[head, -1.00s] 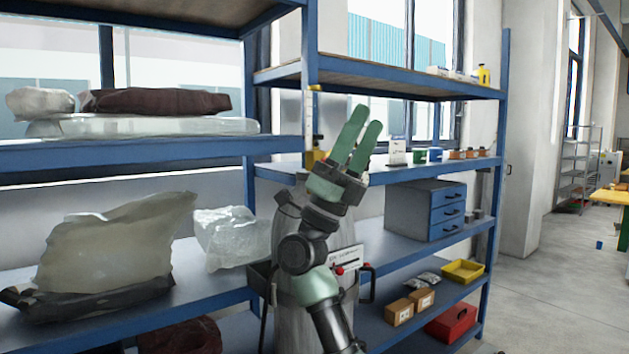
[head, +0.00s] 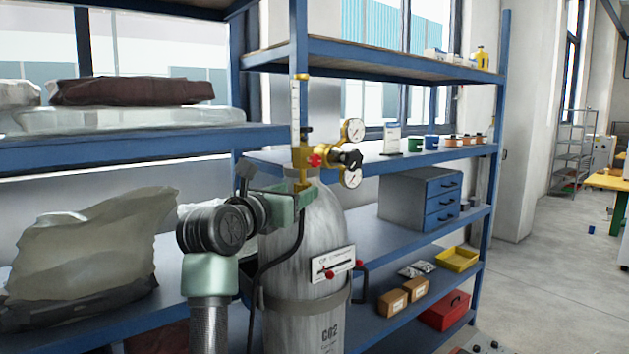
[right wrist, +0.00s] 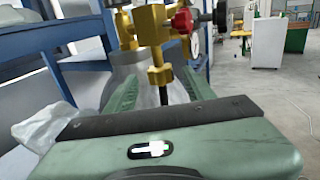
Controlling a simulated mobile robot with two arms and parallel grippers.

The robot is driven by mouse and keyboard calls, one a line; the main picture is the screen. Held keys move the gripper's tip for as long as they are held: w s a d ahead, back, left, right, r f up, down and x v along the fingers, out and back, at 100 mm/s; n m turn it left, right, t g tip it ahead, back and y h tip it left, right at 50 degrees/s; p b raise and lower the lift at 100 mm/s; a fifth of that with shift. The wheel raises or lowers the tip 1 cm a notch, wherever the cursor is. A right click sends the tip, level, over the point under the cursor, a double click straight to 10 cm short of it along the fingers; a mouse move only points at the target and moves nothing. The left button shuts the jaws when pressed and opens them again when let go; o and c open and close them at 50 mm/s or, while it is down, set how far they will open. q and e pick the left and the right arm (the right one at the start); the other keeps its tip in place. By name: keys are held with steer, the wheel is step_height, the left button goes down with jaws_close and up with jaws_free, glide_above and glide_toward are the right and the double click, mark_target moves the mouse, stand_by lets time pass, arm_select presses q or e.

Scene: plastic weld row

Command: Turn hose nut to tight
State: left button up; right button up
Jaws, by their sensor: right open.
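The gold hose nut (head: 303,182) hangs under the brass regulator (head: 302,158) on top of a grey CO2 cylinder (head: 318,225). It shows more clearly in the right wrist view (right wrist: 160,76), pointing down. My right gripper (head: 304,192) reaches in from the left at the nut's height. In the right wrist view its two green fingers (right wrist: 160,84) are open, one on each side of the nut, with a gap visible on both sides. A black hose (head: 292,250) runs down the cylinder's front from near the nut, its top partly hidden by the gripper. My left gripper is out of view.
Two round gauges (head: 353,130), a black knob (head: 350,159) and a red knob (head: 315,160) sit close to the nut. A white card (head: 332,264) hangs on the cylinder. Blue shelving (head: 375,163) stands behind, with a grey drawer box (head: 405,200) to the right.

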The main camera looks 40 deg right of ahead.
steer(key=shift+w+d+r, duration=0.15)
steer(key=shift+d, duration=0.25)
steer(key=shift+w+d+r+p, duration=0.1)
steer(key=shift+d+r+p, duration=0.05)
steer(key=shift+d+p, duration=0.3)
steer(key=p+x, duration=0.2)
steer(key=x, duration=0.3)
steer(key=shift+a, duration=0.1)
jaws_close()
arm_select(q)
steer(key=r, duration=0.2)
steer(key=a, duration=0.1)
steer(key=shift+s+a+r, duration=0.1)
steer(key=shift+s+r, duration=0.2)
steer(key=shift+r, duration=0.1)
arm_select(e)
steer(key=shift+t, duration=0.3)
